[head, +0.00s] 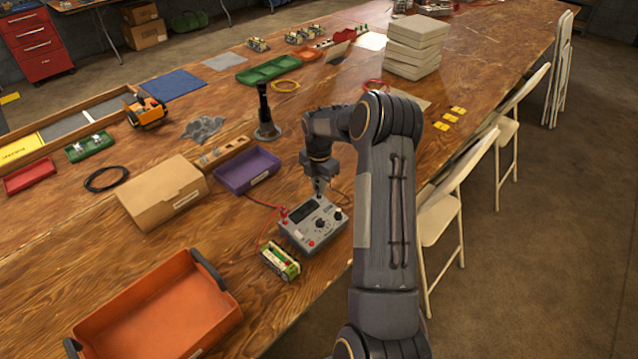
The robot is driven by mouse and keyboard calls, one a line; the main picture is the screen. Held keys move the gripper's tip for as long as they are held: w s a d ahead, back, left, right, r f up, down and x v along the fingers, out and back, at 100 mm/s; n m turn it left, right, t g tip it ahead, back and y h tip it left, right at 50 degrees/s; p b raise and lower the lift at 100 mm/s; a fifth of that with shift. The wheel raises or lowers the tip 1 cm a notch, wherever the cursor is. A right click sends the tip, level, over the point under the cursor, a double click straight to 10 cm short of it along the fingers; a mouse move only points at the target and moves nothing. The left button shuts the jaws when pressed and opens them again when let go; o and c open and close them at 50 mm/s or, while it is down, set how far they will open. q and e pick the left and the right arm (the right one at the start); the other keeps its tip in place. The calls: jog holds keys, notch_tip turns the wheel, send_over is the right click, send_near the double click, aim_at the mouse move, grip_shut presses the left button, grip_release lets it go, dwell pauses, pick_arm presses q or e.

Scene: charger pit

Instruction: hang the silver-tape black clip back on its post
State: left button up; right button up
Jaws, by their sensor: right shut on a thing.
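The grey charger box (312,226), with dark knobs and a dark display, sits near the table's right edge. My right gripper (318,188) points down just above the charger's back edge. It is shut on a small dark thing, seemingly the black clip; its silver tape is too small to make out. I cannot tell whether the clip touches a post. A small battery pack (280,262) stands in front of the charger. My left gripper is out of view.
A purple tray (246,170) and a cardboard box (162,192) stand left of the charger. A black post on a round base (266,128) stands behind. An orange tray (160,312) lies front left. White chairs (440,215) line the right edge.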

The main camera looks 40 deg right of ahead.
dwell(0.4)
jog(key=o, duration=0.8)
jog(key=shift+o, duration=0.2)
jog(key=shift+o, duration=1.1)
jog(key=shift+r+p, duration=2.4)
jog(key=shift+r, duration=1.35)
